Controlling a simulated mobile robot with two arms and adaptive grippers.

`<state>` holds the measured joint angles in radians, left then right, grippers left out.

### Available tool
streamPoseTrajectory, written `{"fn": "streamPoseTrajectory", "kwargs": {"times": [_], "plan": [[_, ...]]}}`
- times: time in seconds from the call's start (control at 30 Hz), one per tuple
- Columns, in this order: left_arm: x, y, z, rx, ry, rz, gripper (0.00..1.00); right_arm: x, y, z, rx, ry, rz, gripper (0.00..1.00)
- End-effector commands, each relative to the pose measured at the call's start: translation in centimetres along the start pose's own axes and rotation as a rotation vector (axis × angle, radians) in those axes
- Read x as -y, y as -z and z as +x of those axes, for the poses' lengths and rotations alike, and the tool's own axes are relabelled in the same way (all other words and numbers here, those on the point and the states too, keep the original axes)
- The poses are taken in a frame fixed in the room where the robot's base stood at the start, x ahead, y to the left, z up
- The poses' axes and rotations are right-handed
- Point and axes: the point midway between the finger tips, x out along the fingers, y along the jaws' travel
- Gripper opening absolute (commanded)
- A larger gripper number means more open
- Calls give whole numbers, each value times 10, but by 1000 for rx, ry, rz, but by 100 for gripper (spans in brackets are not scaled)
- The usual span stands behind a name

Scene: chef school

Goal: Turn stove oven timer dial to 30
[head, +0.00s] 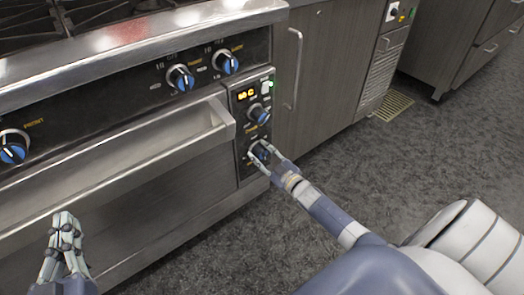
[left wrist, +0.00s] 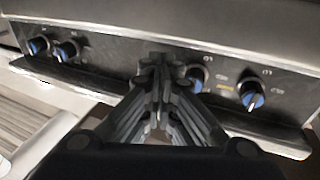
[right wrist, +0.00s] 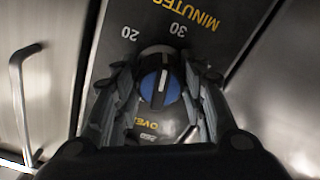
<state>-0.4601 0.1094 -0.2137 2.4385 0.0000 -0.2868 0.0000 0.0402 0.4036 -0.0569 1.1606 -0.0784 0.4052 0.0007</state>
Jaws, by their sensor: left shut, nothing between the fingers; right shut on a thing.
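In the head view my right gripper (head: 263,152) is at the lower dial (head: 261,156) of the oven's control strip. In the right wrist view this blue-and-black dial (right wrist: 160,89) sits between the fingers of my right gripper (right wrist: 162,82), shut on it from both sides. Upside-down "20" and "30" marks and the word "MINUTES" show above it. The white line on its blue face points up, roughly between "20" and "30". My left gripper (head: 66,225) is shut and empty in front of the oven; it also shows in the left wrist view (left wrist: 163,62).
Several blue stove knobs (head: 181,78) line the front panel. The oven handle (head: 130,160) juts out near my left gripper. Grey floor (head: 350,165) is clear at right.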

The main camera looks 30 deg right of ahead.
Motion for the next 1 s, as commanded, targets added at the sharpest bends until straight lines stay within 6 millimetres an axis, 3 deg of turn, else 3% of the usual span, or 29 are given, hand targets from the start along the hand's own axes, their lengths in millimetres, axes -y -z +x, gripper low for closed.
{"fn": "streamPoseTrajectory", "kwargs": {"times": [0.2,0.4,0.97,1.0], "plan": [[4,-27,-5,144,8,3,0,-3,0,0,2,-3,124,14],[6,-41,-9,213,12,4,0,-2,0,0,2,-3,190,14],[6,-46,-11,240,14,4,0,-2,-1,0,2,-3,216,14],[6,-46,-11,240,14,4,0,-2,-1,0,2,-3,216,47]]}}
